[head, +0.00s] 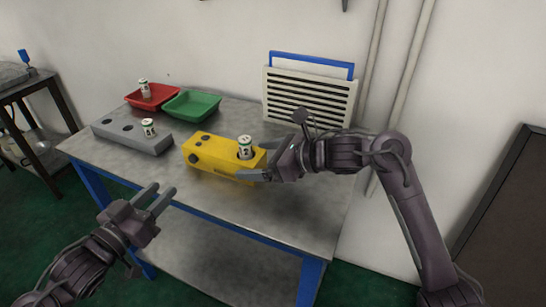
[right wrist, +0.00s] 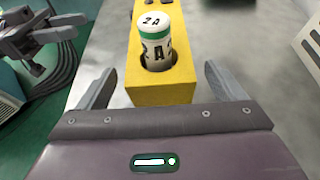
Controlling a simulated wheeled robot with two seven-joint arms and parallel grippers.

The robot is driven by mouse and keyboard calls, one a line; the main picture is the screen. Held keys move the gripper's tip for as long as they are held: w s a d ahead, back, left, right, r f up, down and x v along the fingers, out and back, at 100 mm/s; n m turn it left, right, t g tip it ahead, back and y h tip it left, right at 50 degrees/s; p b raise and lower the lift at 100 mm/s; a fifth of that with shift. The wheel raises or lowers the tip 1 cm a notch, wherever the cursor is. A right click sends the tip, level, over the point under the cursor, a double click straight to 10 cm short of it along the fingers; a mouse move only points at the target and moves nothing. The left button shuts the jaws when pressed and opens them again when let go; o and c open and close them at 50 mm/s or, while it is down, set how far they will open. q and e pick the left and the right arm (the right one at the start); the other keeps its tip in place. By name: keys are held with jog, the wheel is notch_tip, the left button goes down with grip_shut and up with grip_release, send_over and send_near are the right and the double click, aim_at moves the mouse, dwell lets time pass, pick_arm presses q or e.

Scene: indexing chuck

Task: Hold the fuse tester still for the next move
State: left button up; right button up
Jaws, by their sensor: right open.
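The fuse tester is a yellow block (head: 212,157) on the table, with a large hole at its right end and smaller round features at its left. A white fuse with a green band (head: 245,147) stands upright in the large hole; in the right wrist view this fuse (right wrist: 154,40) reads "2A". My right gripper (head: 271,161) is open at the right end of the tester. In the right wrist view its fingers (right wrist: 160,85) stand on either side of the yellow block (right wrist: 160,92), with gaps visible. My left gripper (head: 160,200) is open and empty in front of the table.
A grey holder block (head: 150,145) with holes carries one fuse (head: 149,128). A red tray (head: 158,100) with a fuse (head: 144,88) and a green tray (head: 192,106) stand behind. A slatted panel (head: 309,98) stands at the back right. The table front (head: 235,205) is clear.

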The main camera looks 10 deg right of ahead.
jog(key=shift+w+a+f, duration=0.1)
jog(key=shift+w+a, duration=0.05)
jog(key=shift+a, duration=0.05)
jog(key=c, duration=1.2)
dwell(0.4)
pick_arm(q)
grip_shut()
dwell(1.6)
